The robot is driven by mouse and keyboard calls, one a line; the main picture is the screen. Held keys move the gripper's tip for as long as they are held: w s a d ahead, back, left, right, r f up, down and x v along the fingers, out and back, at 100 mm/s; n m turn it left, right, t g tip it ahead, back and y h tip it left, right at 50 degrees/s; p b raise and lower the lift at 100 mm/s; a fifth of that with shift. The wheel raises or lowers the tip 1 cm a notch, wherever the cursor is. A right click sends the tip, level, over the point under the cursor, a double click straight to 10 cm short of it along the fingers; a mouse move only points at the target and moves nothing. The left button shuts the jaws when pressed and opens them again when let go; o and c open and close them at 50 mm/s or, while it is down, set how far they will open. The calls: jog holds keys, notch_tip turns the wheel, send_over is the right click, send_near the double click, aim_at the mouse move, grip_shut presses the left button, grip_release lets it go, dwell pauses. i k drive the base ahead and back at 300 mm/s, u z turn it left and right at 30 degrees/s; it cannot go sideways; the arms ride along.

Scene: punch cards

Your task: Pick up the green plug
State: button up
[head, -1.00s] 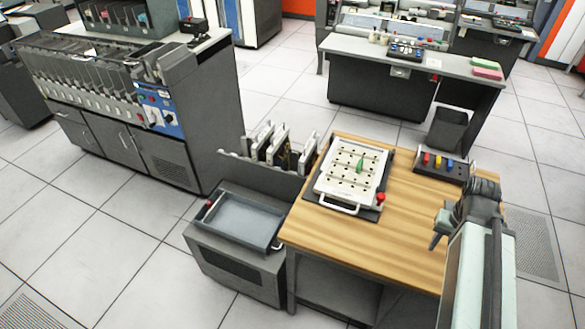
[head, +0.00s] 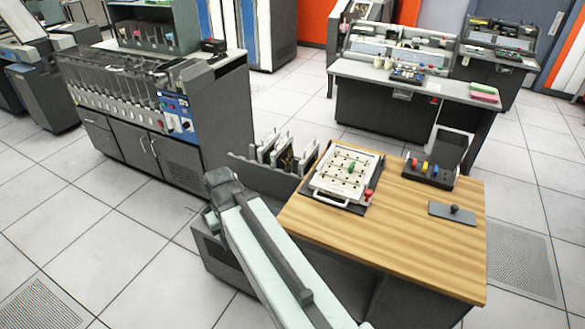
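The green plug (head: 351,168) stands on the white plugboard panel (head: 326,188), near its right side, on the wooden table. My arm reaches from the bottom of the head view up to the left. Its dark end, with my gripper (head: 210,219) mostly hidden behind it, is left of the table and well apart from the green plug. The fingers are too hidden to tell whether they are open or shut.
A dark holder (head: 446,180) with red, blue and yellow plugs stands right of the panel. A flat dark plate with a knob (head: 454,210) lies near the table's right edge. A red knob (head: 368,193) is at the panel's corner. The table's front (head: 400,240) is clear.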

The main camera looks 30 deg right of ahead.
aim_at(352, 166)
jog(key=u, duration=0.45)
jog(key=i, duration=1)
jog(key=z, duration=0.1)
